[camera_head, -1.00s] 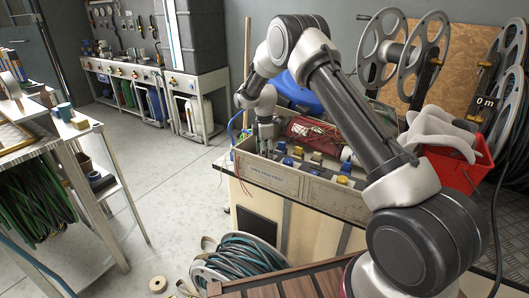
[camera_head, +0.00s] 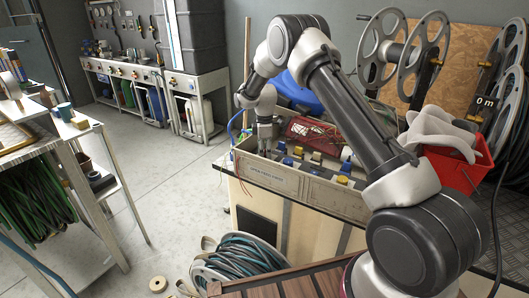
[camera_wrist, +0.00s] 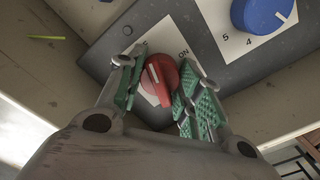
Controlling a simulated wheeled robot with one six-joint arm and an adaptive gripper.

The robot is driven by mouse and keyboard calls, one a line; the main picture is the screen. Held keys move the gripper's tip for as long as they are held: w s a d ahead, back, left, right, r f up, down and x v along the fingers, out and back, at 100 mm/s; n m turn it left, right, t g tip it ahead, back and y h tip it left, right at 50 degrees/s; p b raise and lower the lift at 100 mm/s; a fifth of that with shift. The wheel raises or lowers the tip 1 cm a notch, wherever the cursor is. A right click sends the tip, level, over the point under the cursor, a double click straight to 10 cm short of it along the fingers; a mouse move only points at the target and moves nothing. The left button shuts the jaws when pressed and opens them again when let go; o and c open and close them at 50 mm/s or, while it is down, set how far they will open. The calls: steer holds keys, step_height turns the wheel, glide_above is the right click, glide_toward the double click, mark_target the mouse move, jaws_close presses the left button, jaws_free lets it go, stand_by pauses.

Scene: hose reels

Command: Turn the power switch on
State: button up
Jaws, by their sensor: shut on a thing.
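The power switch is a red rotary knob (camera_wrist: 160,80) on a white plate in the wrist view. The plate shows "ON" at the upper right of the knob, and the other lettering is partly hidden. The knob's white line points up and slightly left. My gripper (camera_wrist: 157,90) has its green-padded fingers on both sides of the knob, shut on it.
A blue dial (camera_wrist: 262,12) with numbers sits right of the red knob. Several blue and yellow knobs line the box in the head view. A red bin (camera_head: 455,165) stands at the right, and a coiled hose reel (camera_head: 240,262) lies below.

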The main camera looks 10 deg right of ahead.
steer(key=m, duration=1.5)
steer(key=shift+o, duration=0.5)
steer(key=shift+m, duration=0.6)
steer(key=o, duration=1)
steer(key=shift+c, duration=0.2)
steer(key=shift+r, duration=0.1)
